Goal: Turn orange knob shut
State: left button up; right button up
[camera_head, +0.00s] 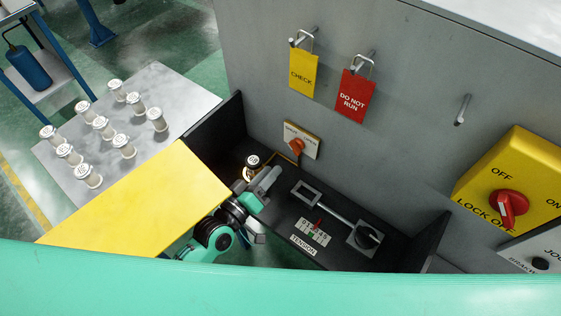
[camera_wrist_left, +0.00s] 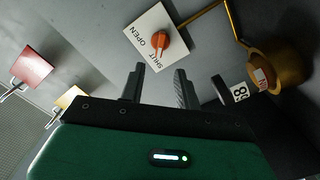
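The orange knob (camera_head: 297,147) sits on a white plate (camera_head: 306,135) marked SHUT and OPEN, on the grey cabinet wall. In the left wrist view the knob (camera_wrist_left: 161,42) lies just beyond my fingertips, roughly centred between them. Its handle is tilted in that view; which word it points to I cannot tell for certain. My left gripper (camera_head: 270,178) is below the knob in the head view. In the wrist view the gripper (camera_wrist_left: 160,70) has its two fingers apart with nothing between them. My right gripper does not show.
A brass cup with a pipe (camera_wrist_left: 281,70) is right of the fingers in the wrist view. A white-topped spindle (camera_head: 252,161) stands beside my gripper. Yellow (camera_head: 303,75) and red (camera_head: 355,96) tags hang above. A tension lever (camera_head: 335,212) lies right. Several spindles stand on a metal table (camera_head: 185,95).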

pick_arm(q)
jog(key=v, duration=0.4)
jog(key=shift+s+a+b, duration=0.2)
jog(key=shift+s+b, duration=0.05)
jog(key=shift+b, duration=0.15)
